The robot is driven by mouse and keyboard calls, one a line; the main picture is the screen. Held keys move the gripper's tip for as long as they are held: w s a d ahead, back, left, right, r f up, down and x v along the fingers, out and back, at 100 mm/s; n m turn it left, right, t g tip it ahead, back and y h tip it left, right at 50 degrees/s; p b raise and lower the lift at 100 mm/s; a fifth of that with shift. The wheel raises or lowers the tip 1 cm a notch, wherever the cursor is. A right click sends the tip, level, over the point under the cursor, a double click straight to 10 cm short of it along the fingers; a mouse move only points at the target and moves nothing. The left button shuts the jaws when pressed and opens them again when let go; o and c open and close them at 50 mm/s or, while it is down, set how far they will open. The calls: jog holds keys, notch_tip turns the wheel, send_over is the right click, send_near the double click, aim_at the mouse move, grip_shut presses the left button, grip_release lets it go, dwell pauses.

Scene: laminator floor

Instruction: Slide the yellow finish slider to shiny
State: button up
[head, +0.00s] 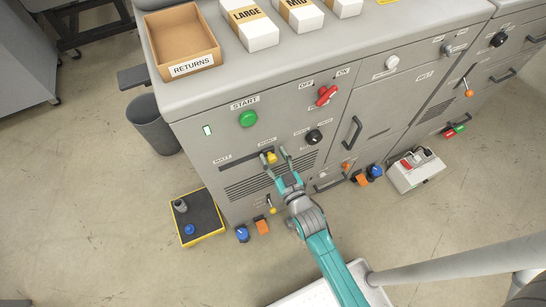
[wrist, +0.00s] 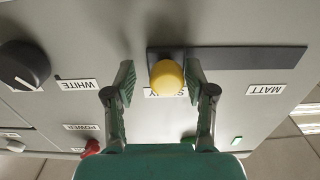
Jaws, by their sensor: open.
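The yellow finish slider (head: 271,157) is a round knob on a dark horizontal slot (head: 240,159) in the grey machine front. It sits at the slot's right end, by the SHINY label; MATT (head: 222,160) is at the left end. In the upside-down wrist view the yellow knob (wrist: 167,77) is at the slot's left end and partly covers the SHINY label. My gripper (head: 276,157) is open, with one finger on each side of the knob.
A black dial (head: 314,136), a red lever (head: 327,95) and a green START button (head: 248,119) are on the same panel. Vents (head: 250,185) lie below the slot. A yellow-edged black platform (head: 207,222) is on the floor at left.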

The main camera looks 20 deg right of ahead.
jog(key=s, duration=1.2)
dwell(0.6)
